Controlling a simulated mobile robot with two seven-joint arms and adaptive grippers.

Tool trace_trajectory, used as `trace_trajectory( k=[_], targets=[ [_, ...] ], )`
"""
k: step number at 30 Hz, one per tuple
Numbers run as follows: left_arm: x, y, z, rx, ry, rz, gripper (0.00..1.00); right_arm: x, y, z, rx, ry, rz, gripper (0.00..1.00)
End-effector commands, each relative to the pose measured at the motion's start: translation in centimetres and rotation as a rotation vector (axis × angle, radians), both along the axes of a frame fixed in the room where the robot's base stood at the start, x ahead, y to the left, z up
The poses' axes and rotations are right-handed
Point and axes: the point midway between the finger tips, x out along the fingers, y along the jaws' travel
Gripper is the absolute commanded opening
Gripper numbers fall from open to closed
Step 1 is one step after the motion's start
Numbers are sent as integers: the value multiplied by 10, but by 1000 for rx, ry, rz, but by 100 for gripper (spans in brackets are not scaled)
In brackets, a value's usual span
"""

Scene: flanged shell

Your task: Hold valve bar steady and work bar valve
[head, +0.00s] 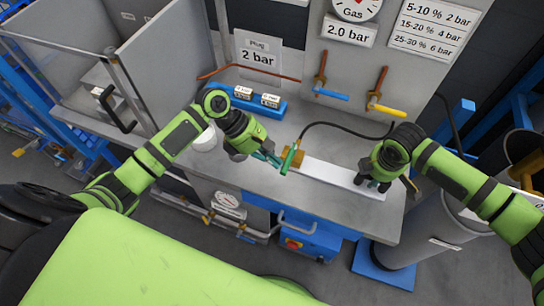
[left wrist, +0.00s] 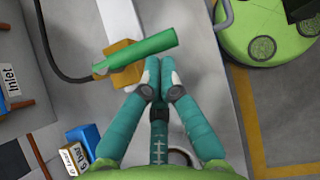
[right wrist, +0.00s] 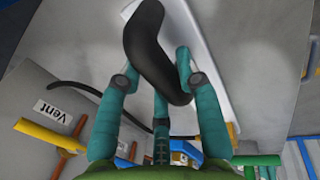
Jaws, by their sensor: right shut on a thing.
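The white valve bar (head: 335,175) lies on the grey bench top, with a brass block (head: 298,154) and a green valve handle (head: 289,160) at its left end. My left gripper (head: 272,158) is just left of the green handle. In the left wrist view its fingertips (left wrist: 160,70) are together with nothing between them, and the green handle (left wrist: 145,48) shows just past them; I cannot tell if they touch. My right gripper (head: 372,182) is at the bar's right end. In the right wrist view its fingers (right wrist: 160,65) close around a black curved grip (right wrist: 150,50).
A black hose (head: 345,125) runs from the brass block to the panel. A blue block with labels (head: 258,101) stands at the back of the bench. Blue (head: 331,94) and yellow (head: 386,109) valve levers stick out from the panel. The bench front is clear.

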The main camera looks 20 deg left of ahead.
Motion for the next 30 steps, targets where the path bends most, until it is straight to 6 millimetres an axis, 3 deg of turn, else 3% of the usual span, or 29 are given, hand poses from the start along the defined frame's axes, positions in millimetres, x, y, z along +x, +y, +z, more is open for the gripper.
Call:
trace_trajectory(
  k=[20,30],
  targets=[
    [-7,-12,-1,-3,1,154,0,-1,0,-1,-1,1,1,0],
    [-10,-32,0,-5,2,200,0,-1,0,-1,-1,1,1,0]
  ],
)
